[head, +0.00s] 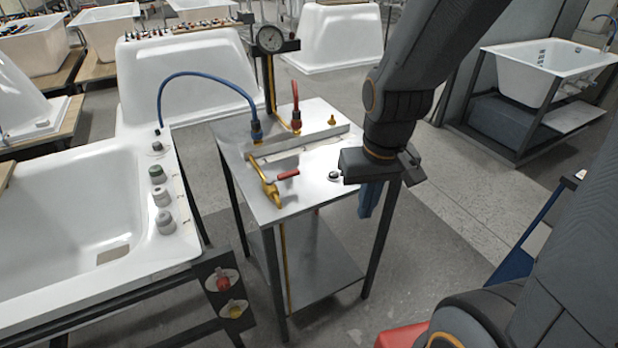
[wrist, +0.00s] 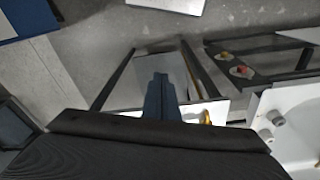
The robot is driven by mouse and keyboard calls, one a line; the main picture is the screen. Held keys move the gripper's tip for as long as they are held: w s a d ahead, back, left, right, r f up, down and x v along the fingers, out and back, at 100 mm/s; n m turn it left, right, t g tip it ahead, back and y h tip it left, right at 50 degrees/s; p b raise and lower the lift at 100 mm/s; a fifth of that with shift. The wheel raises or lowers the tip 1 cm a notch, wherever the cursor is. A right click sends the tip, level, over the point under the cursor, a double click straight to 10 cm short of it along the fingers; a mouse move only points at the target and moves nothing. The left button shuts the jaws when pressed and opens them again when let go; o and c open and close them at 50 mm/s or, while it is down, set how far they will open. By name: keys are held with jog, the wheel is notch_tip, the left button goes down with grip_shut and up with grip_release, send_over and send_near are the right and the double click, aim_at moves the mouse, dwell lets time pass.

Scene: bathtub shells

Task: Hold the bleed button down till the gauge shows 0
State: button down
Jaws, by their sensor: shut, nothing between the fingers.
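The round gauge (head: 270,39) stands on a post at the back of the metal bench (head: 312,190); its reading is too small to tell. A small round piece (head: 334,176) on the bench top, near the right edge, looks like the bleed button. My gripper (head: 367,212) is shut and empty, its blue fingers pointing down to the right of that piece, apart from it. In the wrist view the shut fingers (wrist: 160,85) reach past the bench edge over the lower shelf. The button cannot be made out there.
A yellow valve with a red handle (head: 288,175) lies on the bench; another red handle (head: 296,95) stands upright behind. A blue hose (head: 205,76) arches from the white tub (head: 90,200) on the left. Grey floor is clear to the right.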

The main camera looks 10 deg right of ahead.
dwell(0.3)
jog(key=w+r+n+t+y+p, duration=0.1)
jog(key=w+n+t+y+p, duration=0.2)
jog(key=w+n, duration=2.1)
jog(key=n+t+p, duration=0.4)
jog(key=n, duration=0.3)
jog(key=shift+d+r+n+y, duration=0.2)
jog(key=shift+d+n+y, duration=0.05)
jog(key=shift+n+y, duration=0.15)
jog(key=shift+f, duration=0.1)
jog(key=b, duration=0.5)
send_over(337, 176)
notch_tip(337, 176, down, 7)
jog(key=shift+r, duration=0.2)
jog(key=shift+f+b, duration=0.85)
jog(key=shift+f, duration=0.15)
